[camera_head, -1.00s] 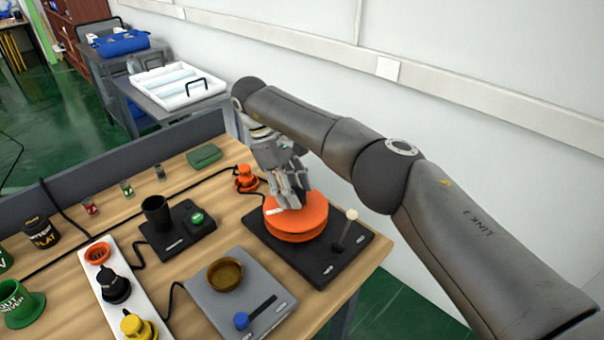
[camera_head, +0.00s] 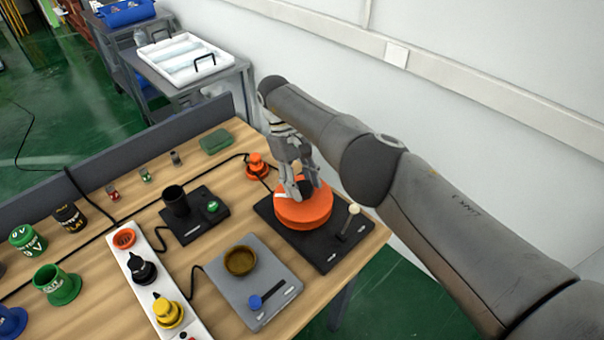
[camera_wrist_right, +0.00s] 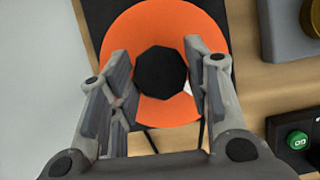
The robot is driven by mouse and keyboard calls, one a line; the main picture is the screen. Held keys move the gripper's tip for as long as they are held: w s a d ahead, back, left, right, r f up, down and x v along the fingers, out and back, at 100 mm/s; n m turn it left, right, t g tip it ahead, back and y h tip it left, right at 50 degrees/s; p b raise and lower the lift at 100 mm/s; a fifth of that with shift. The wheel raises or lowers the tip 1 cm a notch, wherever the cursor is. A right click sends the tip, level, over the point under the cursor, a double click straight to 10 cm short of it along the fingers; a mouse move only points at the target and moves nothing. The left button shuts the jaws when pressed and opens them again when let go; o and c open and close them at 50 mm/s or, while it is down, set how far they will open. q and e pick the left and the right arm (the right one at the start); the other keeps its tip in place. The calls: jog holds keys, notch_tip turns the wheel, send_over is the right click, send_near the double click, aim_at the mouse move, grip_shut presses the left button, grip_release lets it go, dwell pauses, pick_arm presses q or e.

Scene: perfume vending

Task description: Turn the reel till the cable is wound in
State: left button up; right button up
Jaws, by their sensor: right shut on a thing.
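The orange reel (camera_head: 303,213) lies flat on a black base (camera_head: 325,255) at the table's right end. A black knob (camera_wrist_right: 160,73) stands at its centre, with a white mark on the orange disc beside it. My right gripper (camera_wrist_right: 154,85) is over the reel, its fingers on either side of the knob and shut on it. An orange plug (camera_head: 257,165) stands behind the reel with a black cable (camera_head: 205,176) running left from it. A lever with a pale ball (camera_head: 353,209) stands on the base. My left gripper is not in view.
A grey scale with a brown dish (camera_head: 240,261) is left of the reel base. A black unit with a cup (camera_head: 176,201) and green button stands behind it. A white strip (camera_head: 150,281) holds coloured plugs. The wall is close on the right.

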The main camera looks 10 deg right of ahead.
jog(key=shift+m, duration=0.3)
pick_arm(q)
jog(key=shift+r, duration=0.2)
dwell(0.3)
pick_arm(e)
jog(key=o, duration=1.4)
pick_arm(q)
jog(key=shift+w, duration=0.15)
pick_arm(e)
jog(key=shift+o, duration=0.2)
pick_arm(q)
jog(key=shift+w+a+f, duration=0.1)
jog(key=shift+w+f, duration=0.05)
pick_arm(e)
jog(key=shift+f, duration=0.1)
